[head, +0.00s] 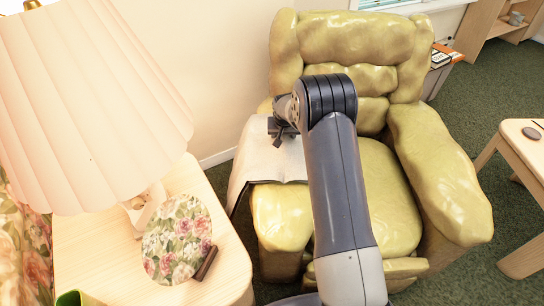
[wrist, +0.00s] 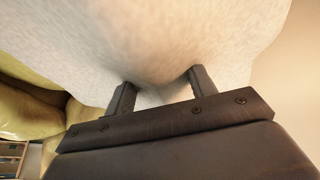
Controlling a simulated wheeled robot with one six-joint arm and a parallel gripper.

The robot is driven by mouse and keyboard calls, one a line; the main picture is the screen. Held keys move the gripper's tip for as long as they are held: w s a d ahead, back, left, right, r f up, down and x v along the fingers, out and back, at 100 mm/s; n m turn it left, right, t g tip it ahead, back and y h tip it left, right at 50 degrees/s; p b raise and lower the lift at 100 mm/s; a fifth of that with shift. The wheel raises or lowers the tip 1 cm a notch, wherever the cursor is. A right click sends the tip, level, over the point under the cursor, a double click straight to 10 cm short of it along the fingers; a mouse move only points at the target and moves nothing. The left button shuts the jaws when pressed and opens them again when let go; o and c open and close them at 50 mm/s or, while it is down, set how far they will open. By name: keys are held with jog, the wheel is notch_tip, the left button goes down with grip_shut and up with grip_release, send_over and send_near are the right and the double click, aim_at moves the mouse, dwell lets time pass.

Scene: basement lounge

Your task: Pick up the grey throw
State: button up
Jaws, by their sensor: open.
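The grey throw (head: 262,162) is a pale, light grey cloth draped over the left arm of the yellow-green armchair (head: 355,40) in the head view. My gripper (head: 279,138) is at the throw's upper part, partly hidden by my own arm. In the wrist view the throw (wrist: 170,35) fills the upper middle. My gripper's two dark fingers (wrist: 159,80) are apart, their tips against or very close to the cloth. A fold of cloth seems to bulge between them; contact is hard to tell.
A side table (head: 95,250) at the left holds a pleated lamp (head: 85,105) and a floral round plate (head: 177,238). A wooden table (head: 525,150) stands at the right. The wall is close behind the throw. Green carpet is free between chair and right table.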

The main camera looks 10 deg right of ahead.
jog(key=shift+f+b, duration=0.25)
jog(key=shift+b, duration=0.05)
jog(key=shift+c, duration=0.4)
grip_shut()
dwell(0.4)
